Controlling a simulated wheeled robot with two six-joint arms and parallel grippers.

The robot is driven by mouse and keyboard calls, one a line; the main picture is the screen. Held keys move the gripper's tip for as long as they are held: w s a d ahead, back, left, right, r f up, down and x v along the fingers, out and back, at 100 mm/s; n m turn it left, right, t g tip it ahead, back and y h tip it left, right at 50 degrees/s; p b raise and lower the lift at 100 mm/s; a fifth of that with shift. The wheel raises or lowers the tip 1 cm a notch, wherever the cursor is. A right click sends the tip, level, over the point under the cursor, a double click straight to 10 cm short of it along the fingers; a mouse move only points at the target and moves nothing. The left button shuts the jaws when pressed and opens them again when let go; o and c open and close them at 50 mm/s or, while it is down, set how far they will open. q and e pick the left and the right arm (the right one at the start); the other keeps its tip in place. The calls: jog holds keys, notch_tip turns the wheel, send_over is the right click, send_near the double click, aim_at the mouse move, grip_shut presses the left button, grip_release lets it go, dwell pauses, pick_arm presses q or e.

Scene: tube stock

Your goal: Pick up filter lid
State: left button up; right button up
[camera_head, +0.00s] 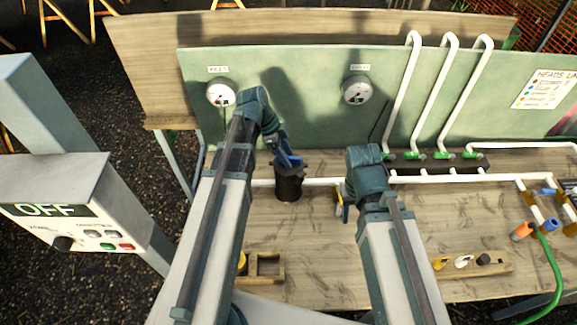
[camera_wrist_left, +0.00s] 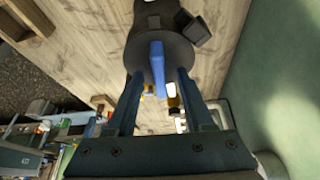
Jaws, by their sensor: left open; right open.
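The filter is an upright black cylinder (camera_head: 288,188) on the bench, joined to the white pipe. Its round dark lid (camera_wrist_left: 143,55) carries an upright blue handle (camera_wrist_left: 157,75). My left gripper (camera_head: 287,158) is directly above the lid. In the left wrist view its two fingers (camera_wrist_left: 160,100) stand open on either side of the blue handle, with a visible gap on both sides. The lid sits on the filter, and the handle is partly hidden by the gripper in the head view. My right arm's wrist (camera_head: 367,165) is over the bench; its fingers are hidden.
A green panel (camera_head: 300,105) with two gauges stands behind the bench. White pipes with green valves (camera_head: 440,155) are at the right. A wooden rack (camera_head: 490,264) and a small wooden frame (camera_head: 265,268) lie nearer. A control box reading OFF (camera_head: 75,195) is at the left.

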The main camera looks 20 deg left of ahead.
pick_arm(q)
grip_shut()
jog(key=shift+r, duration=0.2)
dwell(0.3)
notch_tip(320, 180, up, 10)
jog(key=p, duration=1)
jog(key=shift+r+p, duration=2.4)
jog(key=shift+p, duration=0.15)
